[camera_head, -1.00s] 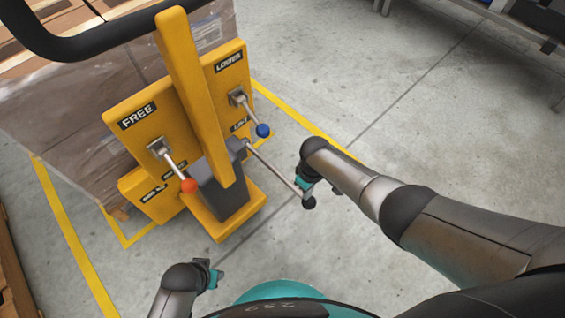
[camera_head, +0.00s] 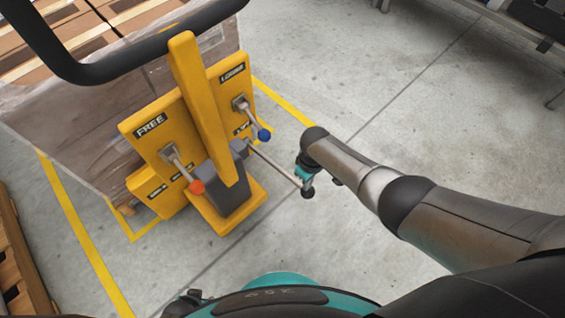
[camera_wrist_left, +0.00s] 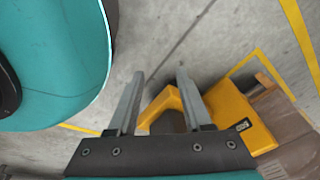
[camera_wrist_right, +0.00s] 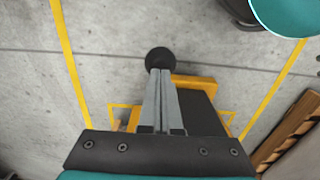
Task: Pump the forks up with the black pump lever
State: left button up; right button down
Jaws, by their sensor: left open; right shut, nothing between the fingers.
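The pump lever is a thin metal rod with a black knob (camera_head: 307,192), sticking out from the dark grey pump block (camera_head: 228,190) of the yellow stacker (camera_head: 222,226). My right gripper (camera_head: 303,180) is at the knob end of the lever. In the right wrist view its fingers (camera_wrist_right: 161,74) are shut with nothing between them, and the black knob (camera_wrist_right: 160,59) shows just past the tips; I cannot tell whether they touch. My left gripper (camera_wrist_left: 158,75) is open and empty in its wrist view, well away from the lever. The forks are hidden.
A black handle bar (camera_head: 130,55) crosses above. A wrapped load (camera_head: 70,130) stands behind.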

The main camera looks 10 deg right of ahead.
jog(key=shift+r+p, duration=0.65)
jog(key=shift+r, duration=0.25)
pick_arm(q)
jog(key=s+d+r+g+p, duration=0.1)
jog(key=s+d+r+p, duration=0.2)
jog(key=s+r+p, duration=0.5)
jog(key=shift+s, duration=0.15)
pick_arm(e)
notch_tip(320, 180, up, 8)
pick_arm(q)
jog(key=shift+d, duration=0.1)
pick_arm(e)
jog(key=s+d+f+m, duration=0.2)
jog(key=s+f, duration=0.4)
jog(key=s, duration=0.3)
jog(key=s+d+f+m, duration=0.1)
jog(key=s+d+f, duration=0.1)
jog(key=s+f, duration=0.55)
jog(key=s+d+f+m, duration=0.1)
jog(key=s+d, duration=0.1)
jog(key=s, duration=0.7)
jog(key=s+d+f+m+t, duration=0.1)
jog(key=s, duration=0.8)
jog(key=shift+s+d, duration=0.4)
